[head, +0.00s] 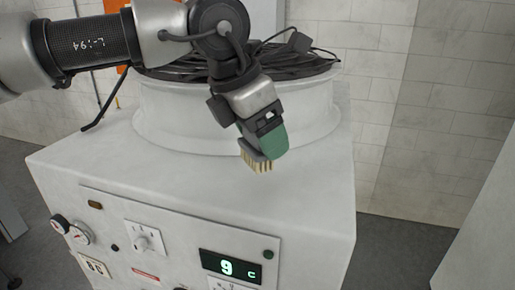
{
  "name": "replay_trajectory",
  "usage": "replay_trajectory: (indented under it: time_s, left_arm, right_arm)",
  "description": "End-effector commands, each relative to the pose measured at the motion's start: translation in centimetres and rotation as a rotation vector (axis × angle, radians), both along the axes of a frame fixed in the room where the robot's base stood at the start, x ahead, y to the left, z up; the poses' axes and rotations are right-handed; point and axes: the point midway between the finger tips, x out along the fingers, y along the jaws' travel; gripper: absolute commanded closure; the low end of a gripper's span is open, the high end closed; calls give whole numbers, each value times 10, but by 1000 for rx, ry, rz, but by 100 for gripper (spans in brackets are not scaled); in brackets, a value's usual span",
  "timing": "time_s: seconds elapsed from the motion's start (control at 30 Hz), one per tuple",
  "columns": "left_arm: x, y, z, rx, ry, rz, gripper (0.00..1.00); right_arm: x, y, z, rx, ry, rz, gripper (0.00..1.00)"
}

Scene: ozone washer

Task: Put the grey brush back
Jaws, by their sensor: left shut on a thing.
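My left gripper (263,140) comes in from the upper left on its jointed arm and points down over the white machine's top. The brush is in front of the round white drum, near the machine's front edge. I cannot tell whether the bristles touch the top. My right gripper is not in view.
The white machine (317,205) has a front panel with gauges, a knob and a green "9 c" display (229,267). A round drum (180,120) topped with black cables (300,66) stands behind the gripper. The machine's top is bare to the right and left of the brush.

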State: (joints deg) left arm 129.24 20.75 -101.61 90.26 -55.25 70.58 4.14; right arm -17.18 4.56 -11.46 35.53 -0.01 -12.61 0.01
Motion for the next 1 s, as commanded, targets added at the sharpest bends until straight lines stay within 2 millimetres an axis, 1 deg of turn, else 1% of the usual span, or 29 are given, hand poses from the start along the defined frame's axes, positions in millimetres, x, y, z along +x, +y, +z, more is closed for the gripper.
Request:
replay_trajectory:
  time_s: [0.13,0.3,0.4,0.6,0.63,0.77,0.8,1.0]
  left_arm:
    - [1,5,-8,2,0,-2,47]
    - [1,5,-32,2,0,-2,47]
    - [1,5,-41,0,0,-2,47]
    - [1,5,-44,-1,-1,-1,47]
    - [1,5,-44,0,0,-1,25]
    - [1,5,-44,0,0,-1,5]
    - [1,5,-44,0,0,-1,3]
    - [1,5,-43,0,0,-1,3]
  right_arm:
    - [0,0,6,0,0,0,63]
    - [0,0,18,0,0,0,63]
    - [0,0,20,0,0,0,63]
    - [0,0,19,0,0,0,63]
    - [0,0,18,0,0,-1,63]
    - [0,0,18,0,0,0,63]
    - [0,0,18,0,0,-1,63]
    - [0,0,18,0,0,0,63]
